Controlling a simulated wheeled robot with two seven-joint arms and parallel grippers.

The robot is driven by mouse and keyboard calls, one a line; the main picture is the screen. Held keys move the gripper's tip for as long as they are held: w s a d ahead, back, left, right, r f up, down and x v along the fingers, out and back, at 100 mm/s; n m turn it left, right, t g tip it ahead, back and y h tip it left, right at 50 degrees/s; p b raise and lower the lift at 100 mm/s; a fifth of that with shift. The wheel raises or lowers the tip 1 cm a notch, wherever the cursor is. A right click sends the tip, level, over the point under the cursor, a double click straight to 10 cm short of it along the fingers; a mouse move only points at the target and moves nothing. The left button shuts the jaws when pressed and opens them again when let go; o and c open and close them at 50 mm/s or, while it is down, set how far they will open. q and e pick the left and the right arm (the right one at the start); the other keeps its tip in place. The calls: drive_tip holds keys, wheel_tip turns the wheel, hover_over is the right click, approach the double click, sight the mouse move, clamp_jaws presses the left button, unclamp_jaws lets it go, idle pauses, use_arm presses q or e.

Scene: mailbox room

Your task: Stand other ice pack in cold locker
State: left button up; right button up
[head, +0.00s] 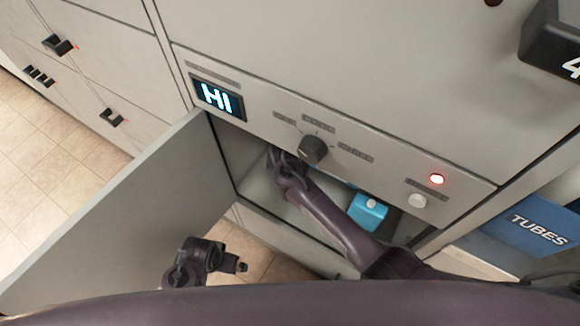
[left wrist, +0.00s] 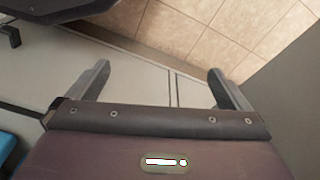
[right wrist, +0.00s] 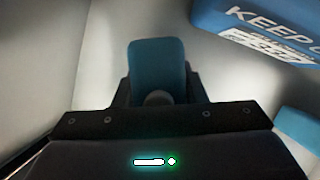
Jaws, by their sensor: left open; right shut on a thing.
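The cold locker stands open, its grey door (head: 120,220) swung out to the left. My right gripper (head: 280,160) is inside the locker at its left part. In the right wrist view it is shut on a blue ice pack (right wrist: 157,65), upright between the fingers. The head view does not show this pack. A blue box (right wrist: 265,25) with a "KEEP C…" label is at the upper right, and another blue piece (right wrist: 300,135) is at the right edge. A blue item with white on top (head: 368,210) sits in the locker. My left gripper (left wrist: 160,85) is open and empty outside.
A blue "TUBES" bin (head: 540,225) is at the right. Tiled floor (head: 50,170) shows at the left.

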drive_tip(key=o, duration=1.2)
drive_tip(key=shift+r, duration=0.1)
drive_tip(key=shift+s+r, duration=0.1)
drive_tip(key=shift+r, duration=0.15)
drive_tip(key=p+v, duration=0.3)
drive_tip(key=v, duration=0.3)
drive_tip(key=shift+s+r, duration=0.2)
drive_tip(key=shift+r, duration=0.2)
use_arm(q)
wheel_tip(320, 180, down, 9)
drive_tip(key=s+a, duration=0.2)
drive_tip(key=shift+s+a+r, duration=0.15)
drive_tip(key=shift+s+r, duration=0.05)
drive_tip(key=shift+s, duration=0.1)
